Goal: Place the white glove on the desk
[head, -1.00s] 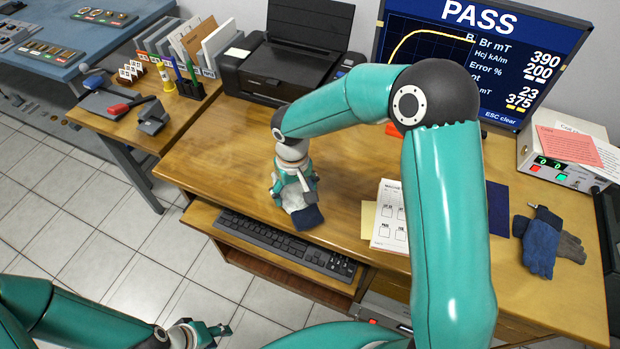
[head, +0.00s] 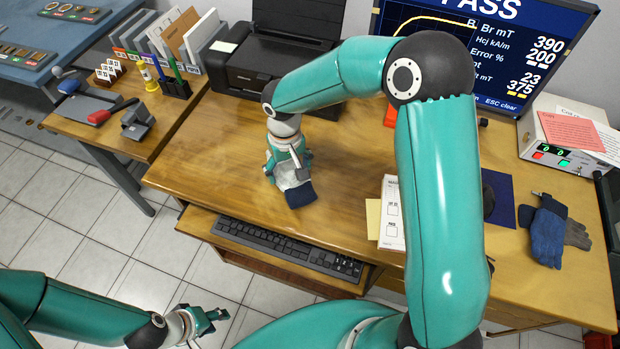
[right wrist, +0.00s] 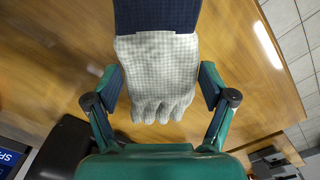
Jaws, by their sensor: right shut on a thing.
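The white glove (right wrist: 157,75), with a dark blue cuff (right wrist: 157,14), lies between the fingers of my right gripper (right wrist: 160,88) in the right wrist view. In the head view my right gripper (head: 287,168) is pointed down at the desk (head: 215,150), shut on the glove. The glove's cuff (head: 300,194) sticks out toward the desk's front edge. I cannot tell whether the glove touches the desk. My left gripper (head: 205,318) is empty and open, low over the floor, away from the desk.
A keyboard (head: 285,248) sits on the pull-out tray in front. A printer (head: 275,65) stands behind my right gripper. Papers (head: 391,215) and a blue and grey glove pair (head: 548,232) lie to the right. The desk's left part is clear.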

